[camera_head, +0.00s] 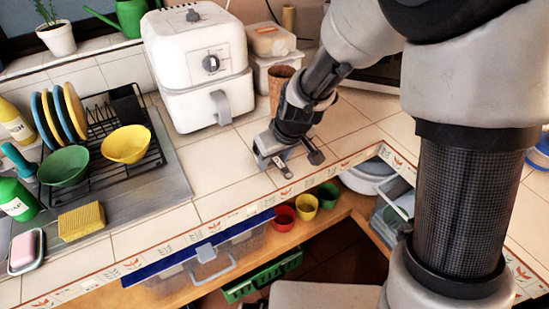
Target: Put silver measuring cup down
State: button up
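My gripper (288,158) points down just above the tiled counter (217,173), close to its front edge. A small silvery piece (284,171) shows at the fingers and looks like part of the silver measuring cup. The rest of the cup is hidden or too small to make out. I cannot tell whether the fingers grip it, or whether it touches the tiles.
A white air fryer (197,62) stands behind to the left, with a brown cup (281,88) behind my gripper. A dish rack with a yellow bowl (126,144) and green bowl (64,167) is at left. Tiles left of my gripper are clear. Small coloured cups (306,206) sit below the counter.

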jog(key=shift+o, duration=1.4)
